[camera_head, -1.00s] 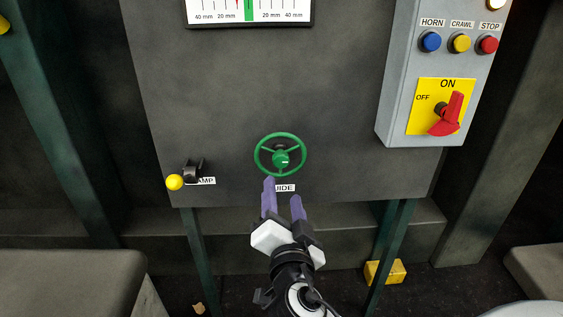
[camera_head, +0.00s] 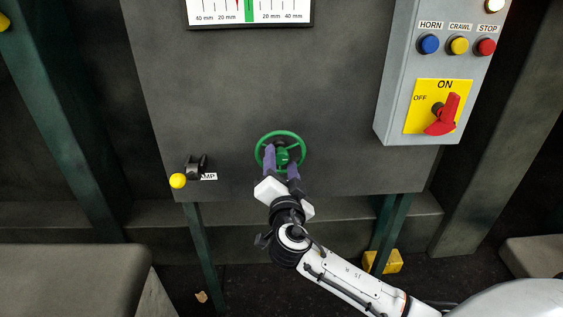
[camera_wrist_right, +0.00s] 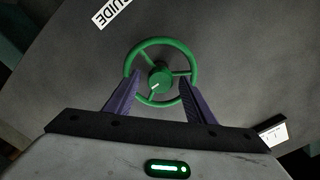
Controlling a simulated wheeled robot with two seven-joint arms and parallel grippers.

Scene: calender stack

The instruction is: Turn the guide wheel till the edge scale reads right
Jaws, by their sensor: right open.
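The green guide wheel (camera_head: 281,133), a spoked ring with a hub, is mounted on the dark panel; it also shows in the right wrist view (camera_wrist_right: 160,41). My right gripper (camera_head: 281,157) is open at the wheel. In the right wrist view its purple fingers (camera_wrist_right: 159,82) lie on either side of the hub and overlap the rim; I cannot tell whether they touch it. The edge scale (camera_head: 277,14) is cut off at the top. Its red pointer (camera_head: 237,3) stands a little left of the green centre band (camera_head: 249,10). My left gripper is not in view.
Left of the wheel is a black lever (camera_head: 196,164) with a yellow knob (camera_head: 178,181) near it. At right a grey control box (camera_head: 395,100) carries several buttons and a red rotary switch (camera_head: 443,114). A yellow block (camera_head: 390,262) is on the floor.

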